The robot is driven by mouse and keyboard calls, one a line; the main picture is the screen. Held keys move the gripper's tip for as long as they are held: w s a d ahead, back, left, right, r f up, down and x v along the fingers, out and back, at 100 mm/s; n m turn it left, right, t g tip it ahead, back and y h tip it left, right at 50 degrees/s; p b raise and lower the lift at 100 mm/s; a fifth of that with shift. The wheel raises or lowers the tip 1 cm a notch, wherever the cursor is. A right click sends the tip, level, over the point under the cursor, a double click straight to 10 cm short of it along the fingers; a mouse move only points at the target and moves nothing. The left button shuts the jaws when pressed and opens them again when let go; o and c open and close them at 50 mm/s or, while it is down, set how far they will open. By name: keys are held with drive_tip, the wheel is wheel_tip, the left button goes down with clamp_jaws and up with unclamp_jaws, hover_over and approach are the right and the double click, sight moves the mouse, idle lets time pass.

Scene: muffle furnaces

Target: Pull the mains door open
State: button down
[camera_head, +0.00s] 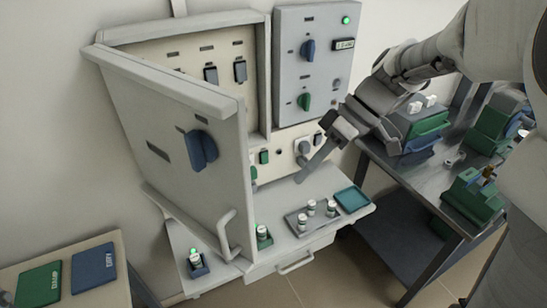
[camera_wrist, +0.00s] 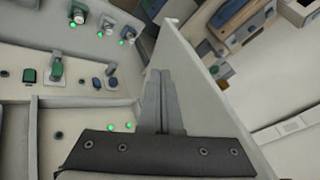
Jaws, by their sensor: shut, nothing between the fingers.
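The mains door appears to be the thick pale door (camera_head: 185,150) with a blue knob (camera_head: 202,150) and a bar handle (camera_head: 226,235) low near its free edge. It stands swung out from the cabinet at the left, showing the cream inner panel (camera_head: 222,58) with dark switches. My gripper (camera_head: 299,178) is to the right of the door, apart from its handle, low in front of the lower switch panel. Its fingers are together and empty. In the wrist view my gripper (camera_wrist: 156,74) points past a pale slab edge; I cannot tell if that slab is the door.
A grey control panel (camera_head: 312,60) is right of the opening. A shelf below holds a tray (camera_head: 297,220) with several small jars, a teal tray (camera_head: 352,199) and single jars in holders. A dark bench (camera_head: 436,178) with green-and-blue items stands right. A small table (camera_head: 100,285) is lower left.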

drive_tip(key=s+a+f+p, duration=0.2)
drive_tip(key=s+a+f, duration=0.3)
drive_tip(key=a+f, duration=0.2)
drive_tip(key=shift+s+a+f, duration=0.2)
drive_tip(key=shift+a+f, duration=0.15)
drive_tip(key=shift+a, duration=0.1)
drive_tip(key=shift+s+a, duration=0.1)
